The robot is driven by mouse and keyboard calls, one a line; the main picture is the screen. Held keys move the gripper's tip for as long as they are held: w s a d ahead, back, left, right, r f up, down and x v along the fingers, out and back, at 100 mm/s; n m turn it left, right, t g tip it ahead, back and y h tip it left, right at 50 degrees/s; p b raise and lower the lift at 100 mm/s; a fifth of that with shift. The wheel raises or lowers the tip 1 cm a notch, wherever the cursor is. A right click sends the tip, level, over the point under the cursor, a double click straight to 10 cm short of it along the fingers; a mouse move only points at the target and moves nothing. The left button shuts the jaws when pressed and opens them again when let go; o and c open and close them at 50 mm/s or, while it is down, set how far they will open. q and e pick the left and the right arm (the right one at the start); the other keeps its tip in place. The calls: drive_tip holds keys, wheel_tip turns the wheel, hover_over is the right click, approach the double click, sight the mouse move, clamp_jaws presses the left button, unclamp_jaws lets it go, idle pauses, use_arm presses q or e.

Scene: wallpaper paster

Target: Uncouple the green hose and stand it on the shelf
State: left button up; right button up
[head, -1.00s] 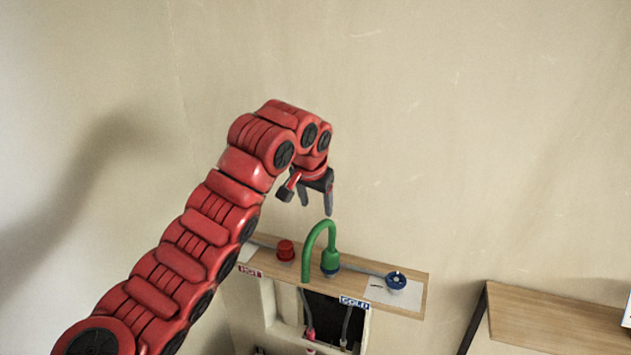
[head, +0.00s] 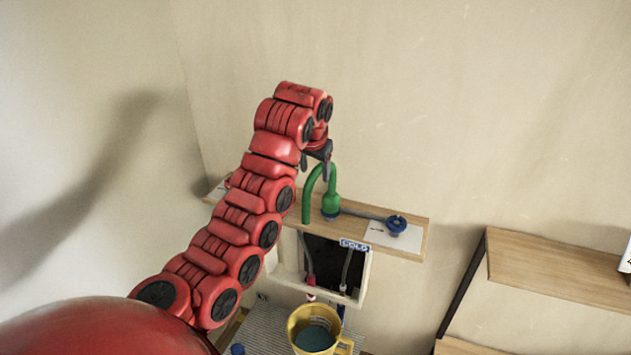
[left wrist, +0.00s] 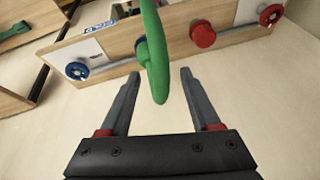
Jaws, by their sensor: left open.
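The green hose (head: 308,195) is an upside-down U standing on the wooden ledge (head: 415,235), its thicker end (head: 331,205) at a blue collar (head: 331,214). My left gripper (head: 322,170) is open above the hose, pointing down and partly hidden by its wrist. In the left wrist view, the hose (left wrist: 155,60) shows between the open fingers (left wrist: 160,82), with no grip on it. A wooden shelf (head: 570,275) is at the right. My right gripper is not in view.
A blue valve knob (head: 396,224) sits right of the hose. A red knob (left wrist: 203,37) shows in the left wrist view. The wall above is clear.

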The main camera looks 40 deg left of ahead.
use_arm(q)
drive_tip(key=p+x, duration=0.1)
drive_tip(key=x, duration=0.3)
drive_tip(key=shift+w+a+f+p, duration=0.2)
drive_tip(key=shift+w+f+p, duration=0.05)
drive_tip(key=shift+w+p, duration=0.1)
drive_tip(key=shift+w+f, duration=0.1)
drive_tip(key=shift+f, duration=0.35)
clamp_jaws()
idle(0.6)
idle(0.5)
